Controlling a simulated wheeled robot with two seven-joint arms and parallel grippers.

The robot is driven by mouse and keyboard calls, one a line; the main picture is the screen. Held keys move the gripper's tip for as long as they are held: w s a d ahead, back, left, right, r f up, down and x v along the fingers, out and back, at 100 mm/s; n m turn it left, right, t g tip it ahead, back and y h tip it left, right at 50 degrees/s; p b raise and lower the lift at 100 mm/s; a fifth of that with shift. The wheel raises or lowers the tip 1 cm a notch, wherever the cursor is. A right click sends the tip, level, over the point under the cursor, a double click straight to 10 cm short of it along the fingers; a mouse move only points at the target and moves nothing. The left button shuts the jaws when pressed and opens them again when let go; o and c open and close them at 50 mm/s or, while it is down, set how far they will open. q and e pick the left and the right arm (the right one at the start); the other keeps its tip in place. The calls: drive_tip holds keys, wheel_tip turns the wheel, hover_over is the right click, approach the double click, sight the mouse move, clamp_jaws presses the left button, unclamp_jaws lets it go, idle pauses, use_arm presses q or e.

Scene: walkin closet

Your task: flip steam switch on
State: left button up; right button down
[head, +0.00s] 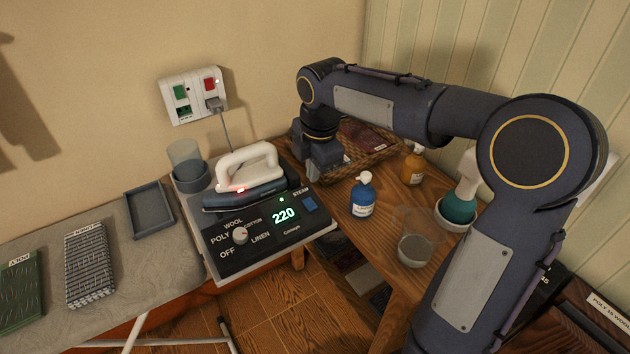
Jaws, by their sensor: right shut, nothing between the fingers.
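The steam switch (310,204) is a small blue rocker under the STEAM label, at the right of the black control panel (258,248) of the steam station. I cannot tell which way it is tilted. The panel display reads 220, and a small light glows beside the STEAM label. A white and dark iron (247,172) rests on the station behind the panel. My right gripper (318,177) is shut and empty, pointing down just behind the switch near the station's right edge; they look apart. Its fingertips are hard to make out. My left gripper is not in view.
A blue bottle (363,195), an orange bottle (413,165) and a wicker basket (375,150) stand on the wooden table to the right. A wall socket plate (194,95) with green and red switches is behind. Folded cloths (88,264) and a grey tray (150,210) lie left.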

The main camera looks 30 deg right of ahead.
drive_tip(key=r, duration=0.4)
drive_tip(key=shift+s+r, duration=0.35)
drive_tip(key=shift+s, duration=0.05)
drive_tip(key=shift+d, duration=0.1)
drive_tip(key=s+p, duration=0.1)
drive_tip(key=p, duration=0.2)
drive_tip(key=shift+s+d+f, duration=0.15)
drive_tip(key=shift+s, duration=0.05)
drive_tip(key=shift+f, duration=0.1)
